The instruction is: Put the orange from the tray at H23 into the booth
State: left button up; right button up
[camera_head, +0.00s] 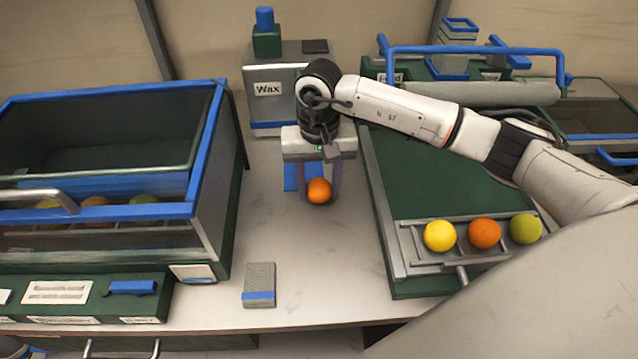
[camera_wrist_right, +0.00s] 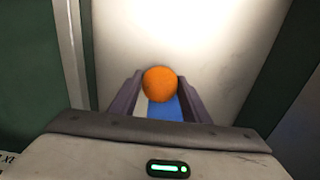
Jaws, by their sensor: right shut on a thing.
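My right gripper (camera_head: 319,181) points down over the middle of the table, in front of the Wax machine. It is shut on an orange (camera_head: 319,191), which sits between the fingertips. In the right wrist view the same orange (camera_wrist_right: 160,84) shows between the two fingers (camera_wrist_right: 159,95). The booth may be the blue-framed enclosure (camera_head: 212,160) at left, but no label on it is readable. Inside it lie several fruits behind its front wall. I cannot read any H23 mark. My left gripper is not in view.
A Wax machine (camera_head: 284,88) stands behind my right gripper. At right, a green bench (camera_head: 400,190) holds a metal rack (camera_head: 408,243) with a yellow, an orange and a green fruit. A small grey and blue block (camera_head: 259,283) lies on the table. The table between is mostly clear.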

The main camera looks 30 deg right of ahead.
jog(key=shift+f, duration=0.15)
jog(key=o, duration=1.1)
